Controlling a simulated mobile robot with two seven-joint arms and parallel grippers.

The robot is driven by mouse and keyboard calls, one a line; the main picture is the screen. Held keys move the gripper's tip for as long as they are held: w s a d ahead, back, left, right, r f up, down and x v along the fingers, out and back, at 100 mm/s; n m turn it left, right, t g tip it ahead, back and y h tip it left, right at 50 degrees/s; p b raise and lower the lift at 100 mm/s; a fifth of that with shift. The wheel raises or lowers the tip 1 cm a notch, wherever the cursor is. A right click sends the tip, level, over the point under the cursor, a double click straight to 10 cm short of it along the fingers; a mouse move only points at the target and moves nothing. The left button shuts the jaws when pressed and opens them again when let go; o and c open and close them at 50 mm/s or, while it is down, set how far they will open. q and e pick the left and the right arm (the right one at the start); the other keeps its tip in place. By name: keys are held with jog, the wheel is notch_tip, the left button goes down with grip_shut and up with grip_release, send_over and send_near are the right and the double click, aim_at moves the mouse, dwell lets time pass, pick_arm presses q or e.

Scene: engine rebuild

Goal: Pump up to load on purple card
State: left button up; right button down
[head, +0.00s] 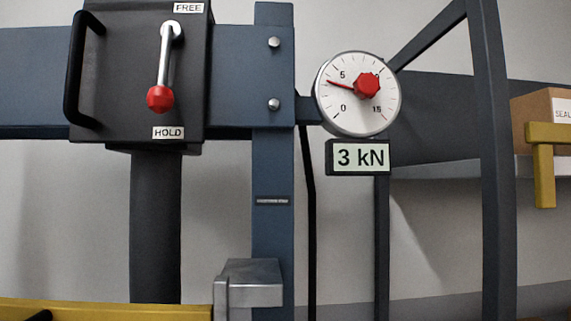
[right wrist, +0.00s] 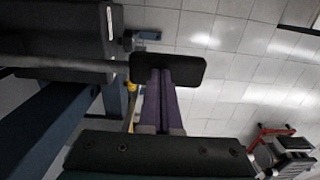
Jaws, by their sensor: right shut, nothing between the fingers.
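The dial gauge (head: 345,112) is in the head view; its thin red needle lies a little below the 5 mark, and a red knob (head: 368,85) sits on its face. The readout (head: 360,158) under it shows 3 kN. The lever (head: 160,98) with a red ball points down at HOLD. In the right wrist view my right gripper (right wrist: 162,76) is shut with nothing between its fingers. Its tips are at a black block (right wrist: 168,62) on the end of a grey bar (right wrist: 65,63); I cannot tell whether they touch. I see no purple card. My left gripper is out of view.
The blue press frame (head: 272,170) holds the black lever box (head: 130,70). A grey metal block (head: 252,283) is at its post. A cardboard box (head: 540,110) and a yellow bracket (head: 545,165) stand at right. A red object (right wrist: 270,135) lies on the tiled floor.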

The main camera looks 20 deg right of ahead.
jog(key=shift+s+f, duration=0.1)
jog(key=shift+f, duration=0.2)
jog(key=shift+f, duration=0.15)
jog(key=shift+f+b, duration=0.55)
jog(key=shift+b, duration=0.2)
notch_tip(320, 180, up, 12)
jog(key=p, duration=1.2)
jog(key=shift+r, duration=0.1)
jog(key=shift+r, duration=0.1)
